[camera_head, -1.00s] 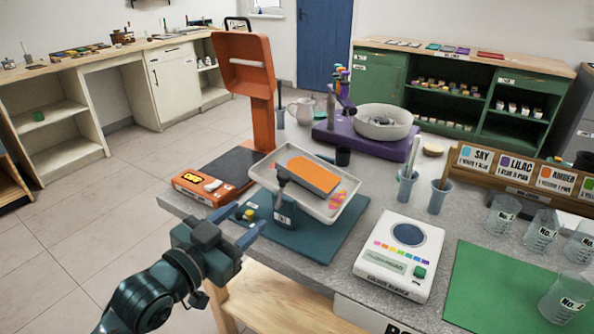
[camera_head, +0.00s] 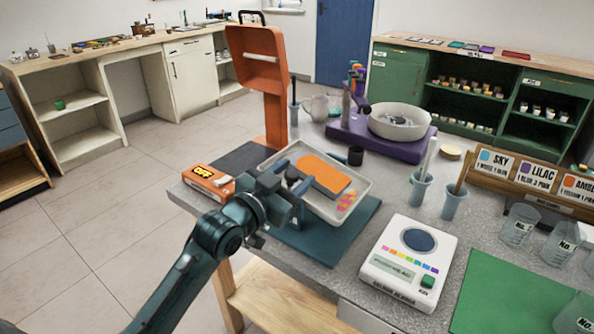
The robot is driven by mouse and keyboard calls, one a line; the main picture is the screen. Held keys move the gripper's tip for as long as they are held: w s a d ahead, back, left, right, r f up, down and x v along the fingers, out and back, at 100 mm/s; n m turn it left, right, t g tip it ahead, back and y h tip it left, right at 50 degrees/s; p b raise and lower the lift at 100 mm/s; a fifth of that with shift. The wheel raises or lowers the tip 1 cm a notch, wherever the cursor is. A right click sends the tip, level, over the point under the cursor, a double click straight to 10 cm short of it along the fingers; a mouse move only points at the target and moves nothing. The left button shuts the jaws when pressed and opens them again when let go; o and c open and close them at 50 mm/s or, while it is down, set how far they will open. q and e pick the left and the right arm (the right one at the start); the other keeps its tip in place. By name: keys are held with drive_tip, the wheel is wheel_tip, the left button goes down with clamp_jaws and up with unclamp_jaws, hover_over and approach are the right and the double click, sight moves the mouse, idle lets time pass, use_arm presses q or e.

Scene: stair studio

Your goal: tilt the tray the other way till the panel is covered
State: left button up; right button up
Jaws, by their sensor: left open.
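The white tray (camera_head: 326,208) sits on a teal base (camera_head: 345,232) on the grey worktop. A flat orange panel (camera_head: 322,172) lies in it, its top still orange. Pink and yellow patches (camera_head: 347,200) lie in the tray near its right side, beside the panel. My left gripper (camera_head: 290,189) is open at the tray's near-left edge, with its fingers around the dark knob (camera_head: 292,173) of the tilting stand. I cannot tell whether they touch it. The gripper hides the tray's left edge. My right gripper is out of view.
An orange lamp-like stand (camera_head: 262,62) rises behind the tray. A white colour reader (camera_head: 408,258) stands to the right, by a green mat (camera_head: 505,290). Blue cups with tools (camera_head: 420,190) are farther right.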

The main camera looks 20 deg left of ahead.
use_arm(q)
drive_tip(key=shift+x, duration=0.9)
clamp_jaws()
